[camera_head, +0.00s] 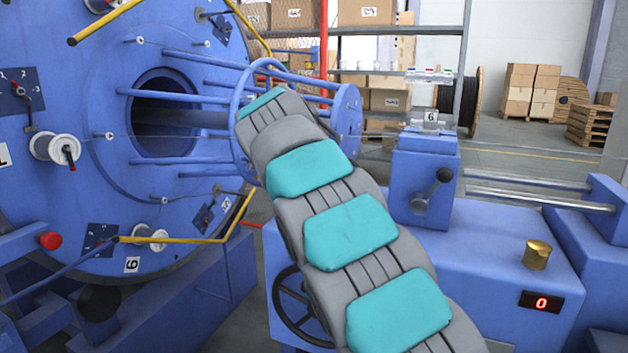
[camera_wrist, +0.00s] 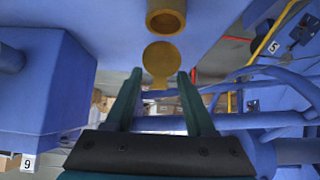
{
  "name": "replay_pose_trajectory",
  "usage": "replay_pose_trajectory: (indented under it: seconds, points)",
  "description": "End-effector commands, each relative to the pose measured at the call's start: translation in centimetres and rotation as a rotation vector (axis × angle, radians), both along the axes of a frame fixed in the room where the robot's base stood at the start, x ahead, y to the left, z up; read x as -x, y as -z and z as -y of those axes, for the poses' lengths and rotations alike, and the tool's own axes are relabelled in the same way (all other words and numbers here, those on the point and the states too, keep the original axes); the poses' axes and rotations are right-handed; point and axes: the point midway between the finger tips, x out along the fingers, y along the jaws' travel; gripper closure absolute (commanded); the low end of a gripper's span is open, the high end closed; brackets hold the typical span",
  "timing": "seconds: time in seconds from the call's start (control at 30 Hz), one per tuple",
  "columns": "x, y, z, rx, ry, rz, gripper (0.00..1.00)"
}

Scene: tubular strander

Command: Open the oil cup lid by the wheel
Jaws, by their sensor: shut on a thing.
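In the wrist view my gripper (camera_wrist: 160,77) has its two dark green fingers on either side of a round brass lid (camera_wrist: 162,58). The lid is swung away from the brass oil cup (camera_wrist: 166,20), whose round opening shows. A small tab on the lid's near edge lies between the fingertips; exact contact is hard to see. In the head view my grey and teal arm hides the gripper and this cup. A black spoked handwheel (camera_head: 292,308) is partly behind my arm. A separate brass cup (camera_head: 537,255) stands on the blue bench at right.
A blue box (camera_head: 425,170) with a black lever stands right of my arm. A blue ring with rods (camera_head: 345,120) is close behind my arm. The big blue drum (camera_head: 70,130) with yellow bars fills the left. The wrist view shows a blue block (camera_wrist: 40,90) at left.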

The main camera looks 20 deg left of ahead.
Motion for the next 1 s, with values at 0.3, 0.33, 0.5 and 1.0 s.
replay_pose_trajectory:
  seconds: [0.3, 0.33, 0.5, 1.0]
  points:
    - [-0.29, 0.05, -0.06, -0.004, -0.001, -0.039, 1.0]
    - [-0.28, 0.06, -0.05, -0.004, -0.001, -0.041, 1.0]
    - [-0.27, 0.05, -0.01, -0.003, 0.0, -0.045, 1.0]
    - [-0.26, 0.01, 0.0, -0.004, 0.001, -0.044, 0.23]
